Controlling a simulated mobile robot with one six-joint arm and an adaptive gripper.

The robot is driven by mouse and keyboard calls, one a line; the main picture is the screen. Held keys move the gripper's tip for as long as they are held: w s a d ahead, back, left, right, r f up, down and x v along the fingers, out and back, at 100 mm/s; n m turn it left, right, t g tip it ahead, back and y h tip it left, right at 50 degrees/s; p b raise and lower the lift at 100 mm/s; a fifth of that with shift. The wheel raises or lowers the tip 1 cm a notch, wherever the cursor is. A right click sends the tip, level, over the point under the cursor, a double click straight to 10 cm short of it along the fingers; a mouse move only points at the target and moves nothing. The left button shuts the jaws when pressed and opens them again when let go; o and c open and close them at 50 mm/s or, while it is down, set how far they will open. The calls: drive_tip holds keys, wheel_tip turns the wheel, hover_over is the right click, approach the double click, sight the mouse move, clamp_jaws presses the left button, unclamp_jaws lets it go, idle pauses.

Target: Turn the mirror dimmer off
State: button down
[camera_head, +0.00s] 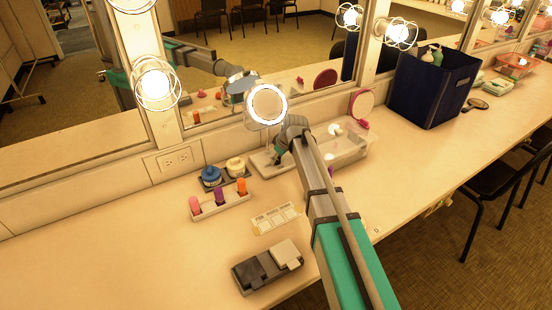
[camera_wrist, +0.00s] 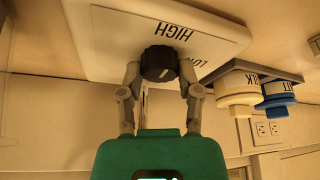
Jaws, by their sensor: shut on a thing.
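The mirror dimmer is a pale plate (camera_wrist: 115,40) with a round black knob (camera_wrist: 158,63) and the words HIGH and LOW, upside down in the wrist view. The plate (camera_head: 264,163) also shows in the head view, partly behind my arm, below a lit round mirror. My gripper (camera_wrist: 160,73) is shut on the knob, one finger on each side. A short pale mark shows on the knob's face; which setting it points to is unclear. In the head view my gripper (camera_head: 283,152) hides the knob.
Left of the plate stand a blue jar (camera_head: 211,176), a cream jar (camera_head: 235,167) and a rack of lipsticks (camera_head: 220,206). A clear bin (camera_head: 347,152) is close on the right. The counter's left is clear.

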drive_tip(key=shift+s+m, duration=0.2)
drive_tip(key=shift+m, duration=0.2)
drive_tip(key=m+t, duration=0.1)
drive_tip(key=m, duration=0.1)
drive_tip(key=shift+s+m+h, duration=0.1)
drive_tip(key=shift+m+h, duration=0.2)
drive_tip(key=shift+h, duration=0.1)
drive_tip(key=m+h, duration=0.1)
drive_tip(key=m, duration=0.3)
drive_tip(key=shift+a+t, duration=0.1)
drive_tip(key=shift+t, duration=0.3)
drive_tip(key=m+h, duration=0.2)
drive_tip(key=m, duration=0.2)
drive_tip(key=shift+m+h, duration=0.6)
drive_tip(key=shift+m, duration=1.1)
drive_tip(key=shift+c, duration=1.5)
unclamp_jaws()
